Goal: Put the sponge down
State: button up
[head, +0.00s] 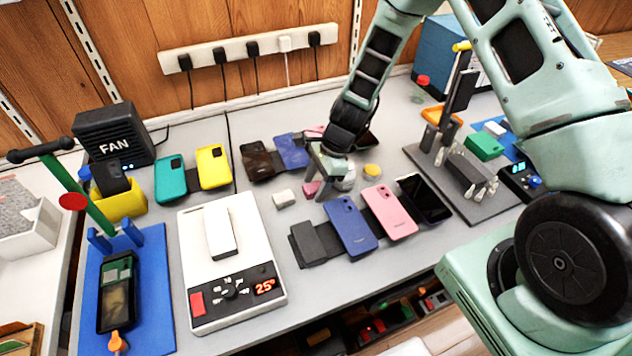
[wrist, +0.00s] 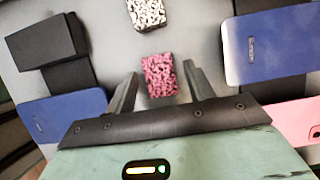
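A pink speckled sponge (wrist: 160,76) lies on the grey table, and its edge shows beside my gripper in the head view (head: 311,188). My gripper (wrist: 161,70) is open, with its two fingers on either side of the pink sponge and a visible gap on both sides. In the head view my gripper (head: 328,178) is low over the middle of the table and partly hides what is under it. A white speckled sponge (wrist: 147,13) lies a little beyond the pink one, and it also shows in the head view (head: 284,198).
Phones on dark stands flank the gripper, with a blue phone (head: 350,226) and a pink phone (head: 388,212) in front. Bare table lies between the scale and the phones.

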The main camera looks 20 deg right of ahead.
jog(key=v, duration=1.2)
jog(key=s+a+r+n+g+h, duration=0.1)
jog(key=s+a+r+n, duration=0.95)
jog(key=s+n, duration=0.25)
jog(key=s+r+n+t+h, duration=0.1)
jog(key=s+r+n+h, duration=0.2)
jog(key=s+n, duration=0.9)
jog(key=shift+s+a+r+n, duration=0.4)
jog(key=shift+s+a+r, duration=0.1)
jog(key=shift+s+r, duration=0.3)
jog(key=shift+s+f, duration=0.1)
